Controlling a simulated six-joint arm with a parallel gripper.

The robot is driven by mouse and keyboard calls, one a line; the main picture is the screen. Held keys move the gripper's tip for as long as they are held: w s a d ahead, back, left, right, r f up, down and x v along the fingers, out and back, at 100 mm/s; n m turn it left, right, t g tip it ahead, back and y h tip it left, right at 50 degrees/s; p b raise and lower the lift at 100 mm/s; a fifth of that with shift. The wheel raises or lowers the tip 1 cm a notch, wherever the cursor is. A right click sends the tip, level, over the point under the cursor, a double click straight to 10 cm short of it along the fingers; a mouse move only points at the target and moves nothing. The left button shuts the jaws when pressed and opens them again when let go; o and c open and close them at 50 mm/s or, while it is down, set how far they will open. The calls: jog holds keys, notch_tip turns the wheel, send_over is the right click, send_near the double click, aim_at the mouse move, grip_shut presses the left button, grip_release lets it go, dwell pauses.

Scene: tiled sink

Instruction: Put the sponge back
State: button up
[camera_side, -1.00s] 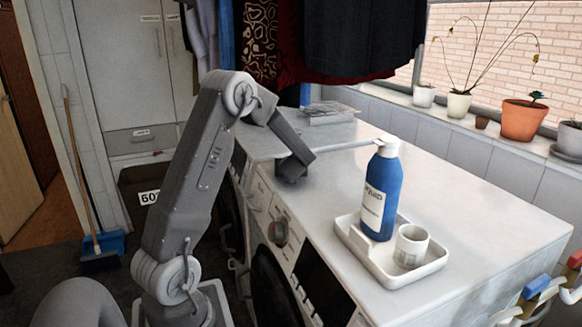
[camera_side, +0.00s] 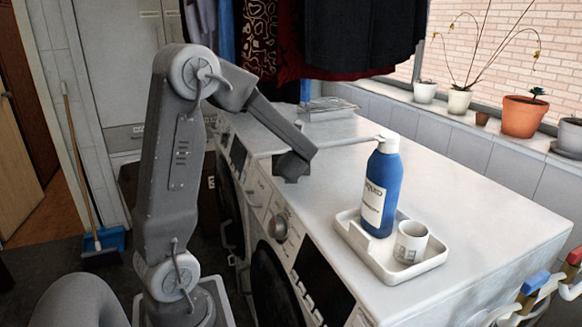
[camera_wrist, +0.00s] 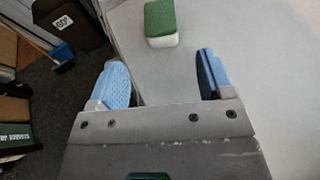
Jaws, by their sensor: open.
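The sponge (camera_wrist: 161,23), green on top and white below, lies on the pale machine top just beyond my fingertips in the wrist view. I cannot make it out in the side view. My gripper (camera_wrist: 161,78) is open and empty, with blue fingers spread apart and the sponge ahead of the gap between them. In the side view my gripper (camera_side: 292,166) is low over the machine's left edge. A white tray (camera_side: 405,272) on the machine top holds a blue bottle (camera_side: 382,190) with a white cap and a white cup (camera_side: 411,242).
A wire rack (camera_side: 327,108) lies toward the back of the machine tops. Potted plants (camera_side: 521,117) line the windowsill at right. Clothes hang above the back. The machine top between my gripper and the tray is clear.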

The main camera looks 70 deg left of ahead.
jog(key=s+d+r+n+h, duration=0.2)
jog(key=s+d+n+h, duration=0.2)
jog(key=d+n, duration=0.3)
jog(key=s+d+r+n+h, duration=0.2)
jog(key=s+d+n+h, duration=0.2)
jog(key=d+n, duration=0.4)
jog(key=s+d+r+n+h, duration=0.2)
jog(key=s+d+n+h, duration=0.2)
jog(key=d, duration=1.3)
jog(key=s+n, duration=0.2)
jog(key=n, duration=0.1)
jog(key=shift+d, duration=0.15)
jog(key=shift+r, duration=0.1)
